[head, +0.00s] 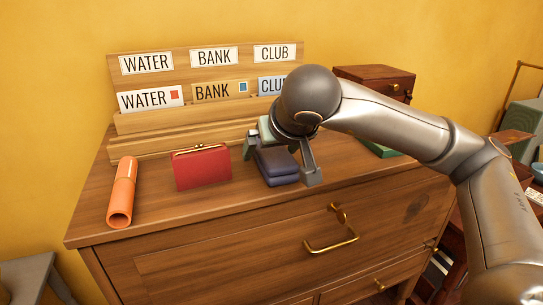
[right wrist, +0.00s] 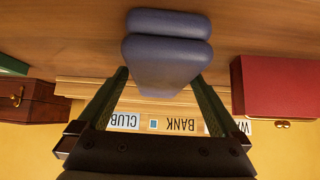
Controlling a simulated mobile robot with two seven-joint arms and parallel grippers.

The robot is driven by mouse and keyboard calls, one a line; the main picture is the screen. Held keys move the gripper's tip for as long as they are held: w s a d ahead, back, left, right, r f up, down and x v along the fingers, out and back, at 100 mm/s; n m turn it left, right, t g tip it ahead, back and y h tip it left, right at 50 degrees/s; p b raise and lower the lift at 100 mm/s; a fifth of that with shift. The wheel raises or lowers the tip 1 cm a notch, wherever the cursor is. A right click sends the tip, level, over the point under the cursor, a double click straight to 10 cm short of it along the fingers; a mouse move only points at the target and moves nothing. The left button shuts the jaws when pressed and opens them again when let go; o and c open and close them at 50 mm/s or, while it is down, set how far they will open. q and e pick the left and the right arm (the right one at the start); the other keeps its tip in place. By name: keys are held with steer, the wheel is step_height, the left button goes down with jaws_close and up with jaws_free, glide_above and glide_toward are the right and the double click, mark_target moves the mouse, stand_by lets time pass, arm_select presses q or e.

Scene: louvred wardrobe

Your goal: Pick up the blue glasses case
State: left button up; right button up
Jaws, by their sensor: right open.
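The blue glasses case (head: 277,165) is dark purple-blue and rests on the wooden dresser top, right of the red purse. It shows two rounded layers, also in the right wrist view (right wrist: 165,55). My right gripper (head: 282,163) is open above it, with one finger on each side of the case. In the right wrist view the fingertips (right wrist: 160,76) flank the case's near part; I cannot tell whether they touch it. The hand hides part of the case's back in the head view. My left gripper is not in view.
Behind is a wooden card rack (head: 190,122) with WATER, BANK and CLUB cards. A dark wooden box (head: 377,80) and a green item (head: 381,150) lie right. The dresser front edge is clear.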

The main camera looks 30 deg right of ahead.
steer(key=shift+c, duration=0.2)
steer(key=c, duration=1.4)
